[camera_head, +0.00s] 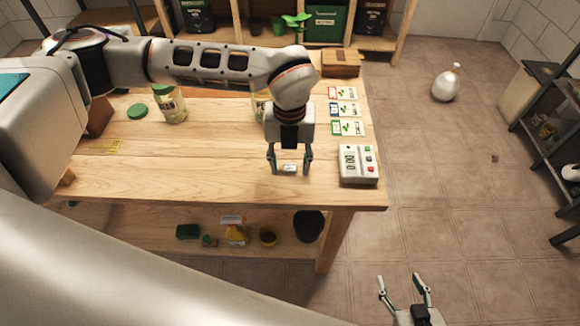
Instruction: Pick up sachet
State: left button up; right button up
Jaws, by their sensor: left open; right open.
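A small white sachet (290,168) with a faint mark lies on the wooden workbench (190,180), near its front edge. My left gripper (290,172) points down over it, open, with one finger on each side of the sachet. The fingers look apart from it; whether the tips touch the bench I cannot tell. My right gripper (400,278) is open and empty at the bottom of the view, over the floor in front of the bench.
A white timer (358,164) stands just right of my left gripper. Several seed packets (347,128) lie behind it, with a wooden box (341,63) further back. A jar (171,104) and a green lid (138,111) are at the left. The bench front-left is mostly clear.

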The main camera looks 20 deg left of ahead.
pick_arm(q)
jog(key=shift+f, duration=0.1)
jog(key=c, duration=0.8)
jog(key=shift+c, duration=0.2)
